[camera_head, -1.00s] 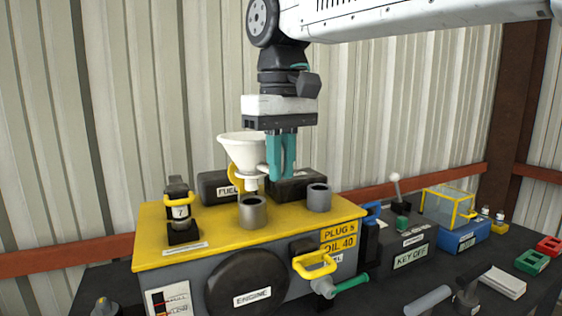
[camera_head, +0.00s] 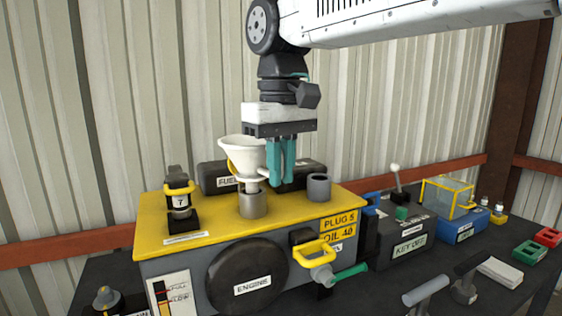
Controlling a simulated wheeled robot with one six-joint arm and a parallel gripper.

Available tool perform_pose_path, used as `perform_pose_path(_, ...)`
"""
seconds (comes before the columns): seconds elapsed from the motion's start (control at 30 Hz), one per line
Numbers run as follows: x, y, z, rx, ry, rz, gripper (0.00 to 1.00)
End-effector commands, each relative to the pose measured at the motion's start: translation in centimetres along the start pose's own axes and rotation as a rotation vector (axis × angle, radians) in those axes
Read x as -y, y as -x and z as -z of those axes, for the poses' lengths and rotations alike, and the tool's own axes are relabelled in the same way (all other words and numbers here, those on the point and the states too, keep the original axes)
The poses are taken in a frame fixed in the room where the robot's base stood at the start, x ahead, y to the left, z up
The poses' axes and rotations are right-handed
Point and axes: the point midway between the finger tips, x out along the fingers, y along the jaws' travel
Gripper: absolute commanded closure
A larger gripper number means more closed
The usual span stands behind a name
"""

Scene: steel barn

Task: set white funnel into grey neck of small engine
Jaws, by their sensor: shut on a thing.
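The white funnel (camera_head: 242,155) is upright above the yellow-topped small engine (camera_head: 160,232). My gripper (camera_head: 279,178) has teal fingers, shut at the funnel's right side. The funnel's spout tip is at the mouth of the front grey neck (camera_head: 253,204); I cannot tell how far it is inside. A second, shorter-looking grey neck (camera_head: 318,187) stands to the right, apart from the funnel.
A bottle-like part marked 7 (camera_head: 180,200) stands on the engine's left. A dark fuel tank (camera_head: 212,176) is behind. A yellow handle (camera_head: 314,253) juts from the front. A key-off box (camera_head: 408,240) and a clear yellow-framed box (camera_head: 447,196) stand to the right.

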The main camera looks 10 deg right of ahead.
Motion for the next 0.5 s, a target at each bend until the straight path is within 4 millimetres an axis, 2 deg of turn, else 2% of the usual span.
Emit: perform_pose_path(0.5,0.0,-1.6,0.0,0.000,0.000,0.000,1.00)
